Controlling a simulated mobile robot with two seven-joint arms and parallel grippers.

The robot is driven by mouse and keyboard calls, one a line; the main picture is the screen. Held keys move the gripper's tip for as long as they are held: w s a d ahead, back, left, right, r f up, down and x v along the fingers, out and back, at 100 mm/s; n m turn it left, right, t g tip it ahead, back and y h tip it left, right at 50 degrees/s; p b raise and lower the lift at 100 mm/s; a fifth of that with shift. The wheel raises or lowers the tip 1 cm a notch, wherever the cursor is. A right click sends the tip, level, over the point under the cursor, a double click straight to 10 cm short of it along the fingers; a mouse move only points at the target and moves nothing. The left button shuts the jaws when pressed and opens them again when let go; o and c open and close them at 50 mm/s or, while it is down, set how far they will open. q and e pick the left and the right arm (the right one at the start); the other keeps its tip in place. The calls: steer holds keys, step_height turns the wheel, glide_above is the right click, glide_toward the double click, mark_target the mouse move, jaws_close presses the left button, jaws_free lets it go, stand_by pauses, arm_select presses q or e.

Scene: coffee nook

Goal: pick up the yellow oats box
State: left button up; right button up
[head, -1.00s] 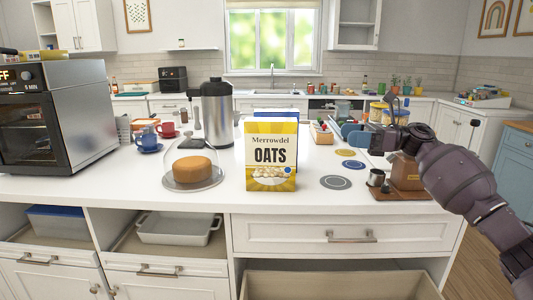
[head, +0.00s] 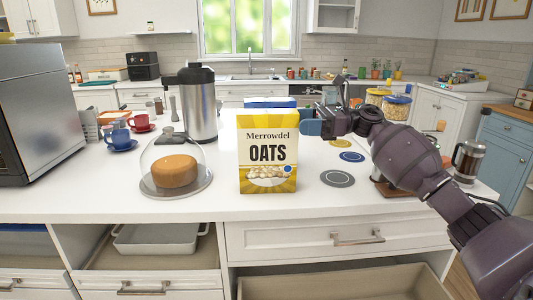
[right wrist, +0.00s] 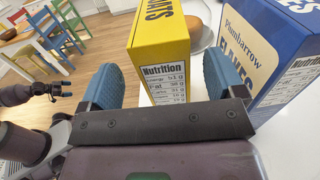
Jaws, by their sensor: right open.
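The yellow oats box (head: 267,178) stands upright on the white counter near its front edge, label facing me. My right gripper (head: 311,124) is open beside the box's upper right side in the head view. In the right wrist view the oats box (right wrist: 160,45) lies ahead between the two blue fingers of my right gripper (right wrist: 162,85), its nutrition side facing them. I cannot tell whether the fingers overlap it in depth; no grip shows. My left gripper (right wrist: 62,89) shows small at the left of the right wrist view, empty, its opening unclear.
A blue flakes box (right wrist: 275,50) stands close to the oats box, behind it in the head view (head: 270,103). A cake under a glass dome (head: 176,165) is to the left. A steel flask (head: 199,110) stands behind. Round coasters (head: 337,178) lie to the right.

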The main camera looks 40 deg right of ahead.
mark_target(282, 121)
steer(key=shift+x, duration=2.85)
steer(key=shift+d, duration=0.1)
steer(key=c, duration=1.6)
